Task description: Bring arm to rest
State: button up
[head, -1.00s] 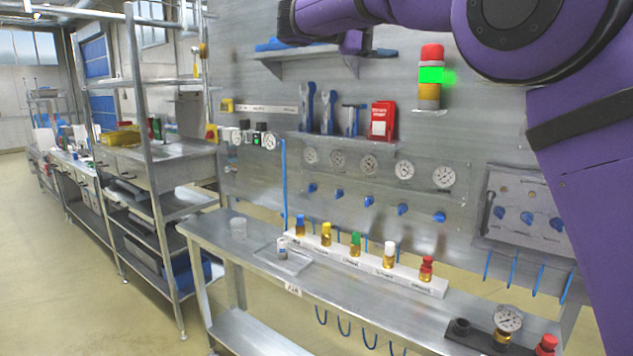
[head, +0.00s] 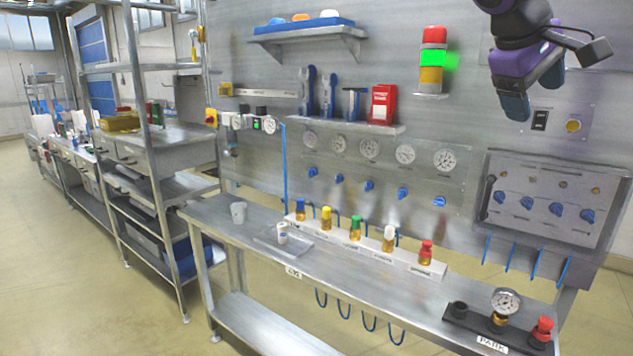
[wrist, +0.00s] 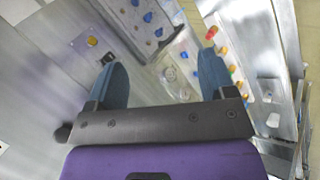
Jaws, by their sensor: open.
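My gripper (head: 537,92) hangs at the upper right of the head view, in front of the wall panel and well above the bench. Its blue fingers point downward. In the wrist view my gripper (wrist: 160,80) shows two blue fingers spread wide apart with nothing between them. The bench (head: 330,275), its fittings and the panel are in the background of that view. Most of my arm is out of the head view.
A signal tower (head: 432,60) stands left of my gripper. A shelf (head: 305,35) juts from the panel.

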jog(key=s+a+f+m+t+y, duration=0.2)
jog(key=s+f+m+y, duration=0.2)
jog(key=s+f, duration=1.2)
jog(key=s+y, duration=0.2)
jog(key=s, duration=0.1)
jog(key=shift+s+a+y, duration=0.25)
jog(key=shift+a+y, duration=0.15)
